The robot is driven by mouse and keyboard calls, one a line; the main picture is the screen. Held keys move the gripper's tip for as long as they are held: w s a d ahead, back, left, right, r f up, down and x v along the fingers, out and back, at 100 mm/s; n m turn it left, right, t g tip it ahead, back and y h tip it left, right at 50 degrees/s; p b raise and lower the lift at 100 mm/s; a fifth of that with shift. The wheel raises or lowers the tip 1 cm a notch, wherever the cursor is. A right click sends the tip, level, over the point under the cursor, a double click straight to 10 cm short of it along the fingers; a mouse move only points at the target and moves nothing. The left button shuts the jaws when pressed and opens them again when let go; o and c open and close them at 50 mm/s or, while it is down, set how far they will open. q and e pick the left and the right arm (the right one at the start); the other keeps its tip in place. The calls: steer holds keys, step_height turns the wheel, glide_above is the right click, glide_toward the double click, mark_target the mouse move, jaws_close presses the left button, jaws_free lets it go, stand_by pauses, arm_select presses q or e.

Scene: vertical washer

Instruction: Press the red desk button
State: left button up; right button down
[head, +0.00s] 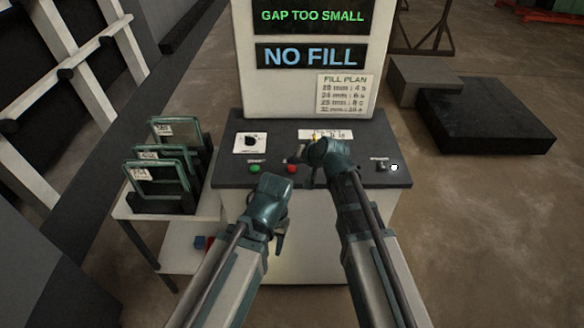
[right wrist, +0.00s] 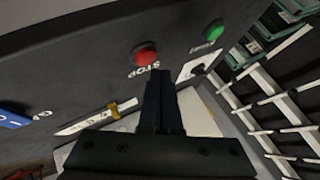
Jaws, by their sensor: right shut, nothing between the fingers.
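The red button (head: 291,169) sits on the dark desk top of the control console (head: 345,180), right of the green button (head: 255,168). In the right wrist view the red button (right wrist: 145,54) is beside a STOP label, just beyond my fingertips. My right gripper (head: 298,155) is over the desk close to the red button; its fingers (right wrist: 159,76) are shut and empty. I cannot tell how high the tips are above the desk. My left gripper (head: 279,243) hangs in front of the console's near edge, its jaws mostly hidden.
A black knob (head: 251,140) and a scale plate (head: 325,134) are on the desk. A small switch (head: 382,164) is at right. The display (head: 308,55) reads "GAP TOO SMALL" and "NO FILL". A rack of framed panels (head: 160,170) stands left.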

mark_target(294, 170)
stand_by(0.6)
steer(key=shift+f+b, duration=0.4)
steer(key=shift+b, duration=0.05)
steer(key=shift+f+b, duration=0.55)
stand_by(0.6)
steer(key=shift+r, duration=0.1)
steer(key=shift+r+p, duration=0.9)
steer(key=shift+p, duration=0.1)
step_height(294, 170, up, 5)
steer(key=p, duration=0.5)
